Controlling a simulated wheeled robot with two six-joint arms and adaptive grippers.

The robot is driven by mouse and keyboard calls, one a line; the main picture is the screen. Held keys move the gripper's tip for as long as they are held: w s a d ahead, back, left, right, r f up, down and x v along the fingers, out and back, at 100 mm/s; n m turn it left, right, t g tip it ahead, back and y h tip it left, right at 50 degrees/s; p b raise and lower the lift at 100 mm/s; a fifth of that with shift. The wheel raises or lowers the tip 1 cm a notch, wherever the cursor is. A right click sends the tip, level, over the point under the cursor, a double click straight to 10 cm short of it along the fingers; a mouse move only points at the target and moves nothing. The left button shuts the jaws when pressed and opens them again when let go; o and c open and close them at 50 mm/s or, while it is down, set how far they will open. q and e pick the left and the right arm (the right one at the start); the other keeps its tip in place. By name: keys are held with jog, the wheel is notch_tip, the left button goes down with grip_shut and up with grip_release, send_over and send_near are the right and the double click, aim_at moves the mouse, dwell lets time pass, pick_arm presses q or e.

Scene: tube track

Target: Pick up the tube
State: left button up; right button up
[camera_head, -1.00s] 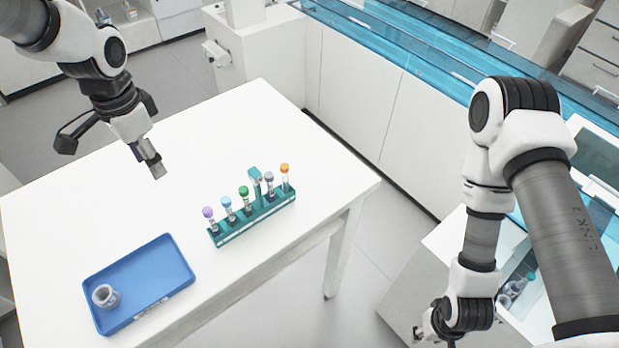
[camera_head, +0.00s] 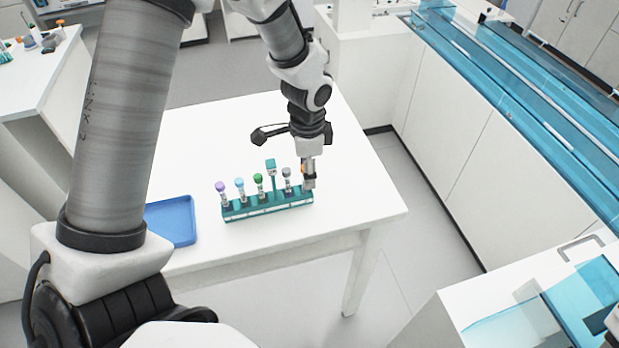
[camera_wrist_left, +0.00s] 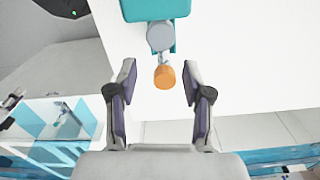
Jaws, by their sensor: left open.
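A teal rack (camera_head: 262,208) stands on the white table with several capped tubes: a purple-capped tube (camera_head: 221,190), a blue-capped tube (camera_head: 240,187), a green-capped tube (camera_head: 258,182) and a grey-capped tube (camera_head: 287,177). My left gripper (camera_head: 309,180) points down at the rack's right end and mostly hides the tube there. In the left wrist view, the orange-capped tube (camera_wrist_left: 164,77) lies between the open fingers, with gaps on both sides. The grey cap (camera_wrist_left: 160,38) is just beyond it. My right gripper is out of view.
A blue tray (camera_head: 172,222) lies left of the rack, partly hidden by my left arm. The white table (camera_head: 350,190) has free room behind and right of the rack. A blue-topped track (camera_head: 520,90) runs along the right.

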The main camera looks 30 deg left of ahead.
pick_arm(q)
jog(key=shift+f, duration=0.1)
jog(key=shift+a, duration=0.2)
jog(key=shift+s+a, duration=0.2)
jog(key=shift+a, duration=0.15)
jog(key=c, duration=0.9)
jog(key=shift+w+d, duration=0.2)
jog(key=shift+d, duration=0.15)
grip_shut()
jog(key=shift+a+r, duration=0.1)
jog(key=shift+r, duration=0.2)
notch_tip(320, 180, up, 9)
jog(key=shift+f+b, duration=0.2)
jog(key=shift+b, duration=0.7)
jog(key=shift+s+r, duration=0.1)
jog(key=shift+r, duration=0.35)
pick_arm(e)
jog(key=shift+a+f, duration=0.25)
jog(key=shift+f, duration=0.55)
